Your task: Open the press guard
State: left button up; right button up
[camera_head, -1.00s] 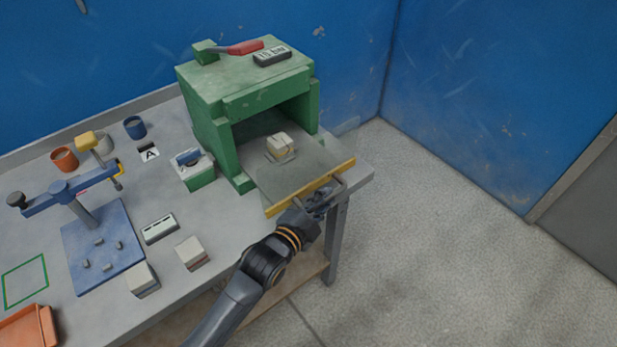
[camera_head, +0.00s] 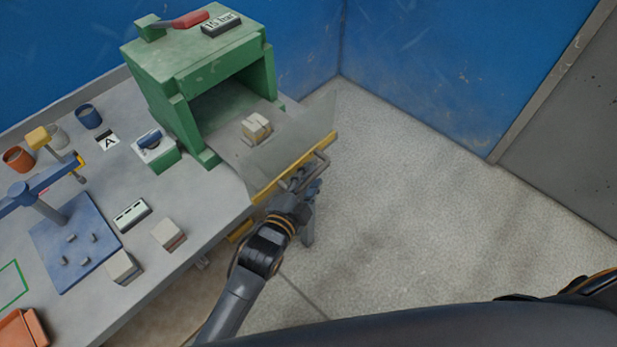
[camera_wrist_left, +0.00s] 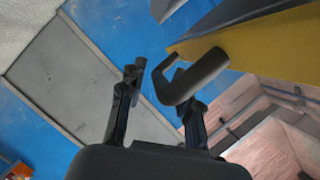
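The green press (camera_head: 190,60) stands on the bench with its front opening showing. Its guard is a clear panel (camera_head: 290,140) with a yellow edge bar (camera_head: 293,168), tilted out in front of the opening past the bench edge. A grey handle (camera_head: 308,172) sits on the yellow bar. My left gripper (camera_head: 300,190) is at this handle. In the left wrist view the fingers (camera_wrist_left: 158,85) stand apart, with the bent grey handle (camera_wrist_left: 195,80) reaching between them, nearer the right-hand finger; a gap shows beside the other. My right gripper is out of view.
A pale block (camera_head: 256,127) shows behind the clear panel at the press mouth. A small green box with a dark-topped control (camera_head: 153,148) stands left of the press. A blue fixture (camera_head: 75,240) and loose blocks lie further left. Floor right of the bench is clear.

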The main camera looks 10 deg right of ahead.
pick_arm(q)
jog(key=v, duration=1.2)
dwell(0.5)
jog(key=s+a+f+n+g+y, duration=0.15)
jog(key=a+f, duration=0.25)
jog(key=f, duration=0.6)
jog(key=s+a+f+n+g+y, duration=0.1)
jog(key=a+f+n+g+y, duration=0.2)
jog(key=f, duration=0.7)
jog(key=s+a+f+n+y, duration=0.1)
jog(key=s+a+f+n, duration=0.15)
jog(key=a+f, duration=0.6)
jog(key=s+a+f+n+g+y, duration=0.1)
jog(key=s+a+f+n+g, duration=0.2)
jog(key=s+f, duration=0.7)
jog(key=s+a+f+n+g+y, duration=0.2)
jog(key=s+a+f+n+g, duration=0.2)
jog(key=s+f, duration=0.6)
jog(key=s+a+n, duration=0.2)
jog(key=s, duration=0.3)
jog(key=shift+a+f, duration=0.2)
jog(key=shift+a, duration=0.2)
